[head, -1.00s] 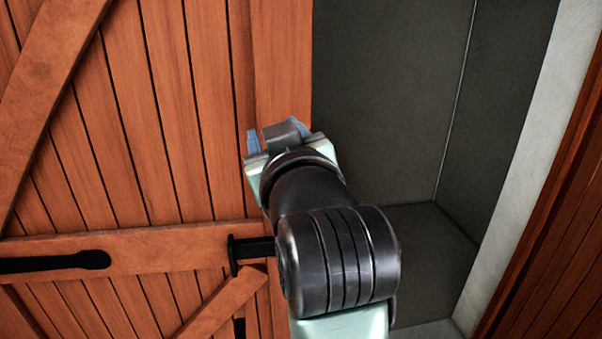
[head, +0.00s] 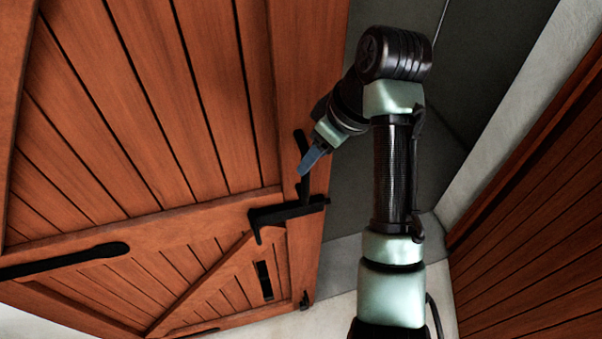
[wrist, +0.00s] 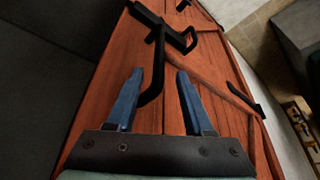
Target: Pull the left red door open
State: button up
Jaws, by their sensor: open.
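The left red door (head: 150,110) is made of planks with crossing boards and fills the left of the head view. It stands ajar, with a dark grey opening right of its free edge. A black latch (head: 285,211) sits near that edge and also shows in the wrist view (wrist: 158,32). My gripper (head: 308,165) is at the door's free edge, just above the latch. In the wrist view my gripper (wrist: 156,80) has its two blue fingers apart over the door's face. A black bar of the latch reaches down between them; I cannot tell whether they touch it.
A second red door (head: 535,200) stands at the right, beside a pale jamb (head: 530,120). The grey recess (head: 350,215) lies between the doors. A black strap (head: 65,261) runs across the left door. The wrist view shows a wooden item (wrist: 300,122) on pale floor.

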jog(key=p+x, duration=0.3)
jog(key=x, duration=0.6)
jog(key=shift+w, duration=0.15)
jog(key=shift+d, duration=0.1)
jog(key=shift+r, duration=0.1)
grip_shut()
dwell(0.9)
